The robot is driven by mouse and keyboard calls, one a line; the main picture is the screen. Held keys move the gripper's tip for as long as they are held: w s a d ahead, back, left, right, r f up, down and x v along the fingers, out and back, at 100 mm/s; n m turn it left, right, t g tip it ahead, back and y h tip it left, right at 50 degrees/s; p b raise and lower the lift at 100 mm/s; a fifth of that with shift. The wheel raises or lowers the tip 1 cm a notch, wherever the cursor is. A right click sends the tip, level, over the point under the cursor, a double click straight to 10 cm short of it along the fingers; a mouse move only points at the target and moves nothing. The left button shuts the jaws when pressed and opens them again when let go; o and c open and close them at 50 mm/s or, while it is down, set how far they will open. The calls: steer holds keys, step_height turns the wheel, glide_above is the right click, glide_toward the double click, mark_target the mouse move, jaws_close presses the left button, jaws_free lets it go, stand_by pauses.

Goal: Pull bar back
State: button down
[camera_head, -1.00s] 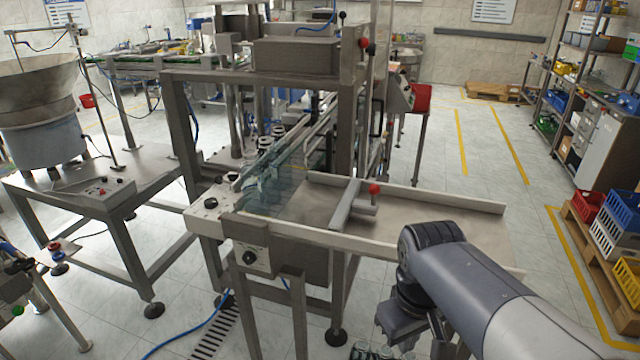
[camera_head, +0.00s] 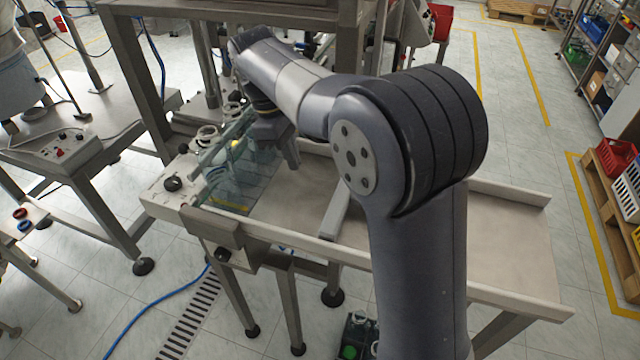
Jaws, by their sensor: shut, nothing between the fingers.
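The grey metal bar (camera_head: 337,210) lies across the metal tray (camera_head: 498,237). My arm hides part of the bar, and its red knob is not visible now. My gripper (camera_head: 291,158) points down above the left part of the tray, to the left of the bar and near the glass-like guard panels (camera_head: 232,178). It appears shut and empty. I cannot tell how high its fingertips are above the tray, but they look apart from the bar.
The tray has raised side rails (camera_head: 345,253). A steel frame (camera_head: 130,75) stands behind and left of it. A side table (camera_head: 75,140) is at the left. Red crates (camera_head: 615,160) sit on a pallet at the right. Blue hose crosses the floor.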

steer(key=x, duration=0.8)
steer(key=shift+s+d+f, duration=0.1)
steer(key=shift+d+f, duration=0.05)
steer(key=shift+f, duration=0.2)
steer(key=d, duration=0.1)
steer(key=s+d+p, duration=0.1)
steer(key=d, duration=0.1)
steer(key=shift+s, duration=0.15)
steer(key=shift+s+d, duration=0.1)
steer(key=shift+d, duration=0.25)
steer(key=s+d, duration=0.2)
steer(key=d, duration=0.4)
steer(key=s+d, duration=0.3)
steer(key=d, duration=0.3)
steer(key=s+d+p, duration=0.1)
steer(key=s+d, duration=0.1)
steer(key=d, duration=0.4)
steer(key=shift+s+d, duration=0.25)
steer(key=shift+s, duration=0.05)
steer(key=shift+a, duration=0.1)
